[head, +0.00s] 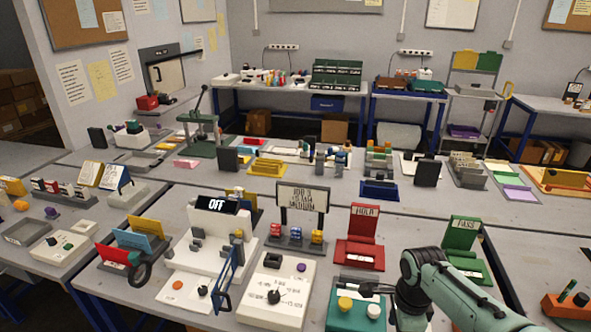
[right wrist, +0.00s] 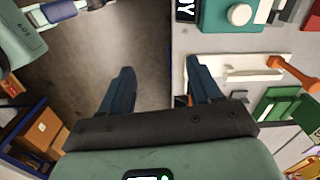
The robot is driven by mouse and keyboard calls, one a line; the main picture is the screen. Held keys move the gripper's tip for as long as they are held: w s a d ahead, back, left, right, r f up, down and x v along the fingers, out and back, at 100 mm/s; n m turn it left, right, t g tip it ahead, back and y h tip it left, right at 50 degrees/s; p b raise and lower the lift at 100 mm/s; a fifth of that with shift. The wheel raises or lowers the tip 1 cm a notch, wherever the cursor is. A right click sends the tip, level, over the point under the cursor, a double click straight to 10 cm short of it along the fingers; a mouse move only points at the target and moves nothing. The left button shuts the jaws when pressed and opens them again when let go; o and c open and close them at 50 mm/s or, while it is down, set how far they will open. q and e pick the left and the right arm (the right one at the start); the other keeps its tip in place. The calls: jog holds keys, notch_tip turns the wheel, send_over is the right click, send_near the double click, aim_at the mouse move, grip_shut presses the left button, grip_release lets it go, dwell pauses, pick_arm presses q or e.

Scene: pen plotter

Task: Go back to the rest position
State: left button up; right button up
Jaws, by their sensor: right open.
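In the right wrist view my right gripper (right wrist: 160,88) is open. Its two dark blue fingers are wide apart with nothing between them. The left finger is over the grey floor and the right finger is over the edge of the worktable (right wrist: 210,48). My left gripper does not show in the head view.
A teal box (head: 358,309) with yellow and white knobs stands close to my right arm. Nearby are a red stand (head: 362,252), a green stand (head: 461,238) and a white machine (head: 197,262) displaying OFF. An orange tool (right wrist: 295,72) lies right of the fingers.

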jog(key=s+a+f+n+y, duration=0.1)
jog(key=s+f+n, duration=0.15)
jog(key=f, duration=0.65)
jog(key=s+a+f+n+g, duration=0.1)
jog(key=a+f+n, duration=0.15)
jog(key=f, duration=0.65)
jog(key=s+a+f+n+y, duration=0.1)
jog(key=s+f+n, duration=0.15)
jog(key=f, duration=0.65)
jog(key=s+a+f+n, duration=0.2)
jog(key=s+f+n, duration=0.2)
jog(key=s, duration=0.5)
jog(key=s+a+f+n+y, duration=0.1)
jog(key=s+a+f+n, duration=0.2)
jog(key=s+f, duration=0.5)
jog(key=shift+s+a+f+n+y, duration=0.2)
jog(key=shift+s+n+y, duration=0.15)
jog(key=shift+s, duration=0.9)
